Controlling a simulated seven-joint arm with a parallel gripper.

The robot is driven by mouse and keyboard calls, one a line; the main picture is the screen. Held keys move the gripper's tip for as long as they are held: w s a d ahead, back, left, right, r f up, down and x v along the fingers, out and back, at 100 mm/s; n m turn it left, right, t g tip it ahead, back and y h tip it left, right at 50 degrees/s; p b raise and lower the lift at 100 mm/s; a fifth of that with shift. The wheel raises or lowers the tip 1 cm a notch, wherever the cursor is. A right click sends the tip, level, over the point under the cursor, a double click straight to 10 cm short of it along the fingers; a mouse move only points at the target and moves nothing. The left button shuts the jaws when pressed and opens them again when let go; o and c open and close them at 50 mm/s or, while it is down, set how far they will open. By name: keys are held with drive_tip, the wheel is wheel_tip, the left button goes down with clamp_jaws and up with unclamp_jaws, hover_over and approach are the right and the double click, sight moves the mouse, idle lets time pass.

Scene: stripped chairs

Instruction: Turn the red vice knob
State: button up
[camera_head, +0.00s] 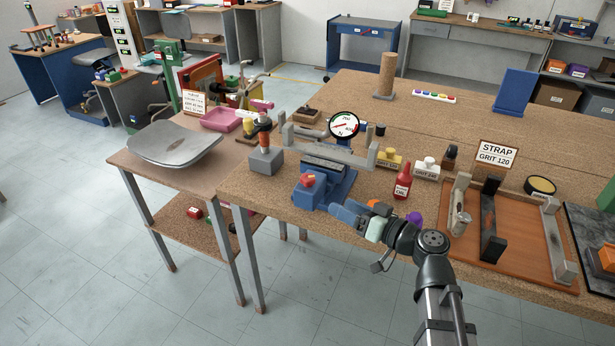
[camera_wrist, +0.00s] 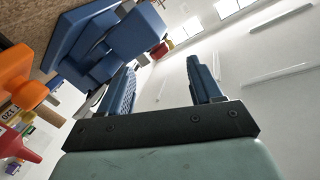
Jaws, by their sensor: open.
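The red vice knob (camera_head: 308,180) sits on the front end of the blue vice (camera_head: 309,198) at the bench's front edge. My gripper (camera_head: 345,212) is to the right of the knob and slightly lower in the picture, with its blue fingers pointing left toward the vice. In the wrist view my gripper (camera_wrist: 163,78) is open with nothing between the fingers. The vice (camera_wrist: 95,40) fills the upper left there, and a red part that looks like the knob (camera_wrist: 160,49) shows beyond the fingers, apart from them.
A red oil bottle (camera_head: 402,183) stands right of the vice. A dial gauge (camera_head: 344,125) and a grey bar stand behind it. A grey block with an orange-handled tool (camera_head: 265,150) is to the left. Open floor lies in front of the bench.

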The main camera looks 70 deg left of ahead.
sight(307, 176)
drive_tip(key=s+a+n, duration=0.1)
drive_tip(key=a, duration=0.3)
drive_tip(key=s+a+r+n, duration=0.1)
drive_tip(key=s+a+n, duration=0.1)
drive_tip(key=a, duration=0.2)
drive_tip(key=s+a+n+y, duration=0.1)
drive_tip(key=s+a, duration=0.1)
drive_tip(key=a, duration=0.3)
drive_tip(key=shift+s+r+n, duration=0.1)
drive_tip(key=shift+r+n, duration=0.15)
drive_tip(key=shift+n, duration=0.15)
drive_tip(key=shift+c, duration=0.2)
drive_tip(key=c, duration=0.9)
